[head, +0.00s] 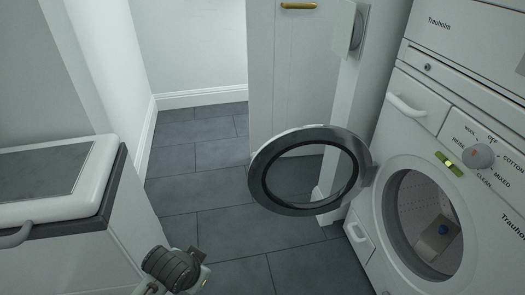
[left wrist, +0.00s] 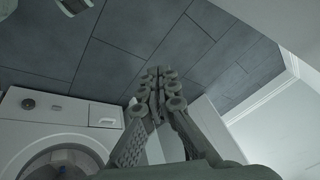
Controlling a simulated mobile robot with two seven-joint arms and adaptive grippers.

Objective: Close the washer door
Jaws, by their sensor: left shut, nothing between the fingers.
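The white washer (head: 412,150) stands at the right in the head view. Its round door (head: 268,152), a grey ring around dark glass, is swung wide open to the left of the drum opening (head: 396,200). Part of my arm shows at the bottom of the head view, left of the door; the fingers are not clear there. My right gripper is not in view.
A second white appliance (head: 490,30) sits above the washer. A white cabinet door (head: 290,80) stands behind the washer door. A white-topped unit (head: 110,160) is at the left. Dark tiled floor (head: 195,190) is clear between. A white front-loader (left wrist: 60,115) shows in the wrist view.

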